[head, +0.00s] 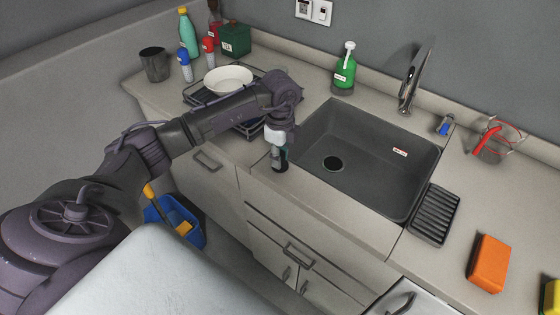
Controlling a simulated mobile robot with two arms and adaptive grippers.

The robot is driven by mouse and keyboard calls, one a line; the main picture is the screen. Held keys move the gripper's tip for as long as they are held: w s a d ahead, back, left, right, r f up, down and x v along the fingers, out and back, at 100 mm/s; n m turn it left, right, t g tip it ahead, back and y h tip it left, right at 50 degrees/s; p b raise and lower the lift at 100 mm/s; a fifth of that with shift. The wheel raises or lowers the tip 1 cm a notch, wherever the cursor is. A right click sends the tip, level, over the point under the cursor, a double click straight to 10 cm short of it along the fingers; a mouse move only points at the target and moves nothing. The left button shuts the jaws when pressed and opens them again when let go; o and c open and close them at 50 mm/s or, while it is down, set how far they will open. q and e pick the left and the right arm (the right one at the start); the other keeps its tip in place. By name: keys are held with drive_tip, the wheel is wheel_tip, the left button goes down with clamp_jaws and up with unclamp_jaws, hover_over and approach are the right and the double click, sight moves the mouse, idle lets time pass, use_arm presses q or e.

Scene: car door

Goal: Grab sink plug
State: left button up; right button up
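My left gripper (279,157) points down at the counter strip by the front left corner of the sink. A small dark round shape (281,168) shows right at its fingertips; it may be the sink plug, partly hidden by the fingers. I cannot tell whether the fingers are closed on it. My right gripper is not in view.
A dish rack with a white plate (228,79) stands left of the sink, behind my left arm. A green soap bottle (345,70) and a faucet (415,80) stand behind the sink. A ribbed black tray (435,214) and an orange sponge (489,263) lie right.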

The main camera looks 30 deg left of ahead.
use_arm(q)
clamp_jaws()
drive_tip(key=shift+r, duration=0.15)
